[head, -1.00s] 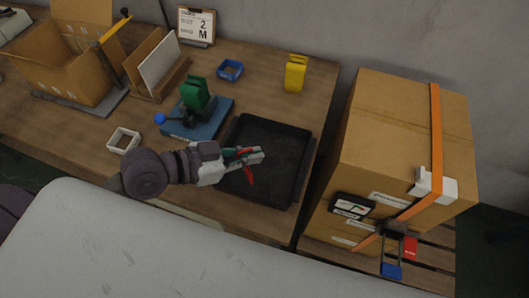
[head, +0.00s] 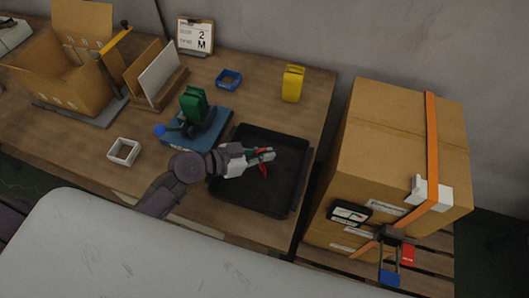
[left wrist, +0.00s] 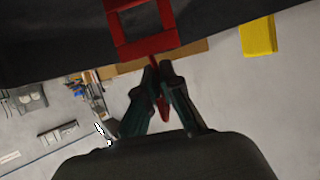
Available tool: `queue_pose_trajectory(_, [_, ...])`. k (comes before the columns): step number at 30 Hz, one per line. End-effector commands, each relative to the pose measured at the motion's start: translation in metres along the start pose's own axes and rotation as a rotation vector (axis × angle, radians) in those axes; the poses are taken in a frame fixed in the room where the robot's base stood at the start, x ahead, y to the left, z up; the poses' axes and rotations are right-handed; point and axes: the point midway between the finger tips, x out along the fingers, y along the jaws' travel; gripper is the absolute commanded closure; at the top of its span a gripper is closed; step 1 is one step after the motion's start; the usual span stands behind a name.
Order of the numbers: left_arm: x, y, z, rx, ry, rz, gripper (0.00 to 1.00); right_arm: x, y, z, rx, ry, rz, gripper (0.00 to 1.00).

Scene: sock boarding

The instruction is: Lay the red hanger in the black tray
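My left gripper (head: 268,154) is over the black tray (head: 285,192) in the head view, with its fingers closed. In the left wrist view my left gripper (left wrist: 157,75) is shut on the narrow stem of the red hanger (left wrist: 150,49). The hanger's square frame extends beyond the fingertips, against a dark surface. Only a small red piece of the hanger (head: 264,171) shows below the fingers in the head view. I cannot tell whether it touches the tray floor. The rest of the tray looks empty. My right gripper is not in view.
A blue base with a green block (head: 194,102) stands close to the tray's upper left. A yellow object (head: 293,84) and a small blue bin (head: 229,78) stand behind. Large strapped cartons (head: 395,145) stand right of the table.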

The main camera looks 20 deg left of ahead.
Motion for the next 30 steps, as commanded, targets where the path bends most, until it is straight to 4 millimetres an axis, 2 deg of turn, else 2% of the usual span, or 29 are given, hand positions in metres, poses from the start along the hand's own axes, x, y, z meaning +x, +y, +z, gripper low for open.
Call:
queue_pose_trajectory(7, [0.001, 0.000, 0.004, 0.001, 0.000, 0.000, 1.00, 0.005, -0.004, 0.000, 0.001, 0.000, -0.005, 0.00])
queue_pose_trajectory(9, [0.001, 0.000, 0.001, 0.000, 0.000, 0.000, 0.84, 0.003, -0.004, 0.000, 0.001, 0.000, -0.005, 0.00])
queue_pose_trajectory(12, [0.001, 0.000, 0.001, 0.000, 0.000, 0.000, 0.69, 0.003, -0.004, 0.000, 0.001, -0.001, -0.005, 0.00])
queue_pose_trajectory(23, [-0.001, 0.000, -0.003, -0.001, 0.001, 0.000, 0.69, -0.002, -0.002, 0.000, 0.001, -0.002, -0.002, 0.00])
queue_pose_trajectory(26, [-0.012, 0.000, 0.003, 0.000, -0.002, 0.000, 0.69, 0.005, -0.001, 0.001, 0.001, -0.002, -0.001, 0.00])
queue_pose_trajectory(30, [-0.041, 0.000, 0.005, 0.003, -0.005, 0.000, 0.69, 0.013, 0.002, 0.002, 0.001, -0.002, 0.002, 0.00])
